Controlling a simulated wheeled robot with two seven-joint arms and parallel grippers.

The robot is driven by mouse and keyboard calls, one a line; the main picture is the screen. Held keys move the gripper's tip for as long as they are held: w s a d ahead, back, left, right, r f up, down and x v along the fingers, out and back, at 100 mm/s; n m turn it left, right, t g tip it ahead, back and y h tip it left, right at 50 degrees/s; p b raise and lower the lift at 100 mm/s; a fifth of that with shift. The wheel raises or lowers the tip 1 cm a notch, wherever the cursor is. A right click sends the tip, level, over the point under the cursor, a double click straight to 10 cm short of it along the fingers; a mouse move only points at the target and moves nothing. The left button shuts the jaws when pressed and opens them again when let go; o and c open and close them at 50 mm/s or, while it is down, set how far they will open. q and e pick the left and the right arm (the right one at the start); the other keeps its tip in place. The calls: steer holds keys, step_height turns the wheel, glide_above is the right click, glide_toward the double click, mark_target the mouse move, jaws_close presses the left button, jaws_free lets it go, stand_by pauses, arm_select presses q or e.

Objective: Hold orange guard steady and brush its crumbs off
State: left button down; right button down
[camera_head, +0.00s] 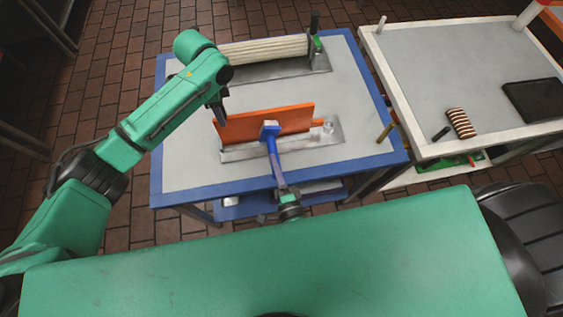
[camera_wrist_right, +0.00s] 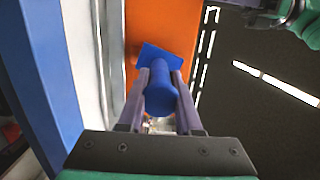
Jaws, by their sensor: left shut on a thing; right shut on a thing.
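The orange guard (camera_head: 295,118) stands as an upright panel on a metal base plate (camera_head: 240,153) on the blue-edged table. My left gripper (camera_head: 219,114) is at the guard's left end and shut on it. My right gripper (camera_head: 286,190) is shut on the blue handle of the brush (camera_head: 272,150). The brush head overlaps the front of the guard near its middle; I cannot tell whether it touches. In the right wrist view the brush (camera_wrist_right: 159,92) sits between the fingers, with the orange guard (camera_wrist_right: 175,25) behind it. Crumbs are too small to make out.
A ribbed pale roller (camera_head: 265,50) on a metal stand lies at the table's back. The grey tabletop (camera_head: 185,165) is clear at the left. A second table (camera_head: 425,65) at the right holds a striped item (camera_head: 460,123) and a dark tray (camera_head: 535,100).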

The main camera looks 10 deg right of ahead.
steer(key=shift+d+r, duration=1.5)
steer(key=shift+d, duration=4.1)
steer(key=a, duration=1.4)
stand_by(1.7)
